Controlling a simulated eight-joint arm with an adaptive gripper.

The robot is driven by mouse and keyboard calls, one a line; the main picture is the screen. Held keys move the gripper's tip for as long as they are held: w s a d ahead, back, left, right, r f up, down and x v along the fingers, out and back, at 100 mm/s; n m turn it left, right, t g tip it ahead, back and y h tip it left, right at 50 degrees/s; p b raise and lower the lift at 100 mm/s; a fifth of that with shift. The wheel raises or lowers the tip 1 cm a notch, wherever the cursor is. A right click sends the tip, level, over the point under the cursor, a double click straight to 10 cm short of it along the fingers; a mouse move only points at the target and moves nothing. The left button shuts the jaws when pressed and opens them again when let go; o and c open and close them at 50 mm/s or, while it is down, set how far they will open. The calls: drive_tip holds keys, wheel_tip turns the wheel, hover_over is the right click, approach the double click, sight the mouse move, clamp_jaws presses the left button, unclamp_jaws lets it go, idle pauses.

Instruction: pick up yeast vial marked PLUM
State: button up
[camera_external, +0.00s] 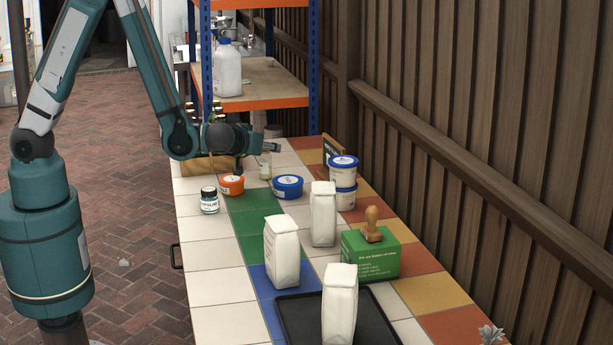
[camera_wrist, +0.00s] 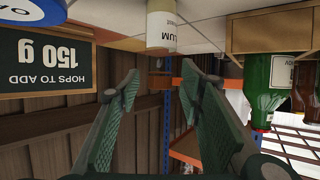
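The yeast vial (camera_wrist: 162,30) shows in the wrist view, which is upside down. It has a pale label whose visible letters read "LUM"; the first letter is hidden.
A hops chalkboard (camera_wrist: 45,68) stands at one side; a wooden crate (camera_wrist: 270,30) with bottles (camera_wrist: 268,75) is at the other. An orange tub (camera_external: 231,185), a blue tub (camera_external: 288,186) and a jar (camera_external: 209,201) stand nearby. White bags and a green box (camera_external: 370,256) are nearer the camera.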

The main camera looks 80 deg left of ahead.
idle(0.4)
clamp_jaws()
